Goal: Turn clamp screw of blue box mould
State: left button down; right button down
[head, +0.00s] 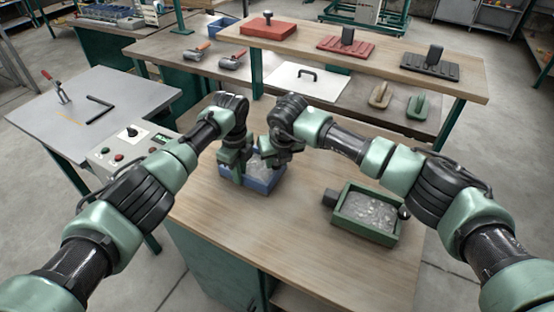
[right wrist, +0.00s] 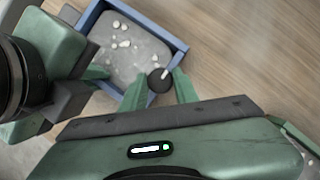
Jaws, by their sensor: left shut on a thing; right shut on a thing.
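The blue box mould (head: 264,187) stands on the wooden bench in the head view, with grey fill and pale lumps inside. It also shows in the right wrist view (right wrist: 180,43). Its clamp screw, a dark round knob (right wrist: 159,80) with a pale bar, sits at the box's near corner. My right gripper (right wrist: 158,88) is shut on this knob; in the head view it (head: 271,158) is over the box's right part. My left gripper (head: 236,170) is shut on the box's left side; its fingers also show in the right wrist view (right wrist: 97,72). The left grip is partly hidden.
A green box mould (head: 366,228) with grey fill stands to the right on the bench. A raised shelf behind holds red (head: 345,46) and black (head: 430,65) tools. A control panel (head: 132,146) is at left. Bench wood in front is clear.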

jog(key=shift+w, duration=0.1)
jog(key=c, duration=1.1)
grip_release()
jog(key=shift+o, duration=0.2)
jog(key=v, duration=1.2)
pick_arm(q)
jog(key=c, duration=1.4)
grip_release()
